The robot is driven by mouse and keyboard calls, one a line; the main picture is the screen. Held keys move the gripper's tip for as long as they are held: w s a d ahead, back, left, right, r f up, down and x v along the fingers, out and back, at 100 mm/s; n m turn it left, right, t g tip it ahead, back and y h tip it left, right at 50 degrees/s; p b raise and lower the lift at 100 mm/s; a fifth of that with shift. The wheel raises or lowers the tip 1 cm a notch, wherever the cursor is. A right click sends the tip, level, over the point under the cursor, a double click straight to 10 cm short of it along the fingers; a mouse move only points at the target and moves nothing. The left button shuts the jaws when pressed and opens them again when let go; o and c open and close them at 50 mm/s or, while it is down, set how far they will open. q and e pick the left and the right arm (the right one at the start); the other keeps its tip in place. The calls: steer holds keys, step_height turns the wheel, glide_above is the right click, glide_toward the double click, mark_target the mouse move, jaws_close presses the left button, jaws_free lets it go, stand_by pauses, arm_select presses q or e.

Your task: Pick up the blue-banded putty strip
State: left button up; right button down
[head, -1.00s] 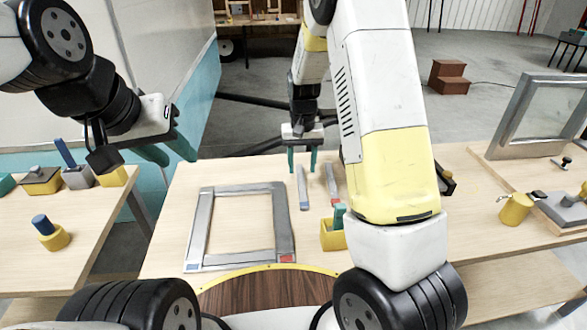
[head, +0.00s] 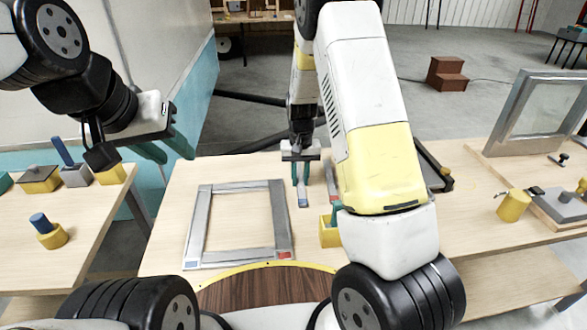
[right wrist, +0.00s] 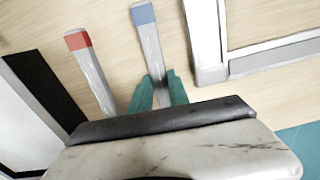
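The blue-banded putty strip (head: 303,196) is a thin grey bar with a blue end, lying on the bench right of the grey frame. It also shows in the right wrist view (right wrist: 149,38). My right gripper (head: 302,178) is over its far part, open, with teal fingers on either side of the strip. In the right wrist view the gripper (right wrist: 158,92) straddles the strip, which runs between the fingertips. Contact cannot be told. My left gripper (head: 166,150) is open and empty above the gap between the benches.
A red-banded strip (right wrist: 92,75) lies beside the blue-banded one. The grey frame (head: 198,225) lies flat to the left. A yellow box (head: 328,236) stands just right of the strips' near ends. My right arm hides part of the bench.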

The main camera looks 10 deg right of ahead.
mark_target(300, 184)
stand_by(0.3)
steer(key=shift+r, duration=0.5)
steer(key=r, duration=0.1)
steer(key=s+r, duration=0.1)
steer(key=shift+r, duration=0.35)
steer(key=s, duration=0.5)
steer(key=s+a+r, duration=0.1)
steer(key=s, duration=0.9)
steer(key=shift+a+r, duration=0.15)
steer(key=shift+w, duration=0.1)
